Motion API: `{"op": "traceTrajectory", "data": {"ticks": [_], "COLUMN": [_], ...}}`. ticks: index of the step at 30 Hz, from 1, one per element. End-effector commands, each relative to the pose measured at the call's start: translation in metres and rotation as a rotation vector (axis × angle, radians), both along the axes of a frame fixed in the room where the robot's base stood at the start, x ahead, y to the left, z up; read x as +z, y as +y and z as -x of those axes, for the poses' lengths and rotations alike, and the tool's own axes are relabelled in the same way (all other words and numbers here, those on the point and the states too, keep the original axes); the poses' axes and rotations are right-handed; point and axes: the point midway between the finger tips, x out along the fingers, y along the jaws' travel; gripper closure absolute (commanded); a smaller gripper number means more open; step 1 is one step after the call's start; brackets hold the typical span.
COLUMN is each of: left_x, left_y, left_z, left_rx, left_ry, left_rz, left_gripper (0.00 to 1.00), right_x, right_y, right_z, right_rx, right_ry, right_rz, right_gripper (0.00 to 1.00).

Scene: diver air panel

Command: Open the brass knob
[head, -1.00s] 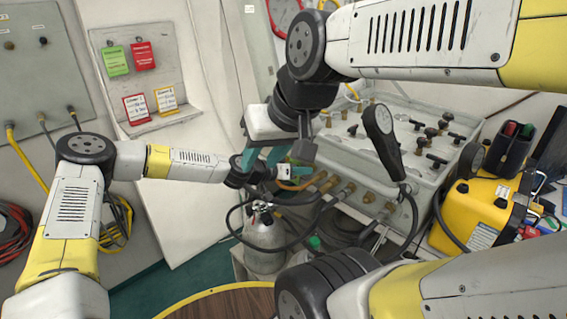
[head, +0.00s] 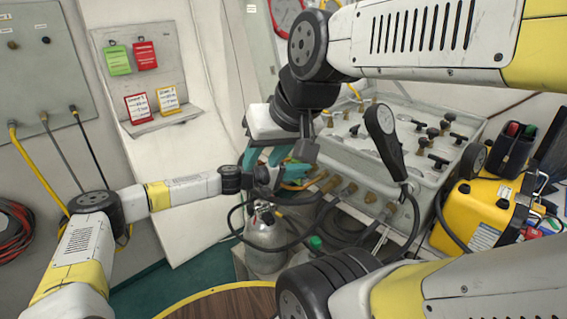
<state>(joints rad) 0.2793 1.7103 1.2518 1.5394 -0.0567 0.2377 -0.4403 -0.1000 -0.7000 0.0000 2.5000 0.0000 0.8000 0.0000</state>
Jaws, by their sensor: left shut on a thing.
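The grey air panel (head: 350,160) stands at center right, with several brass fittings (head: 330,185) along its front and several knobs on top. My left gripper (head: 290,174) is at the panel's front left end, shut on what appears to be the brass knob. The knob is mostly hidden by the grippers, so I cannot see how far it is turned.
A grey cylinder (head: 266,240) with a black hose stands below the grippers. A black handheld gauge (head: 381,130) rises in front of the panel. A yellow case (head: 477,215) is at the right. Tags (head: 145,55) hang on the left wall board. A round wooden top (head: 235,303) is in front.

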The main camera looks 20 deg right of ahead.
Motion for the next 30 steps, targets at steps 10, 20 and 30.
{"op": "traceTrajectory", "data": {"ticks": [10,20,30], "left_x": [-0.0019,-0.0021,-0.0016], "left_y": [0.0011,0.0011,0.0007], "left_z": [-0.0016,-0.0018,-0.0012], "left_rx": [0.003,0.003,0.002], "left_ry": [0.092,0.100,0.099], "left_rz": [0.037,0.040,0.039], "left_gripper": [1.00,1.00,0.69], "right_x": [0.0000,0.0000,0.0000], "right_y": [0.0000,0.0000,0.0000], "right_z": [0.0000,0.0000,0.0000], "right_rx": [0.000,0.000,0.000], "right_ry": [0.000,0.000,0.000], "right_rz": [0.000,0.000,0.000], "right_gripper": [0.64,0.64,0.64]}}
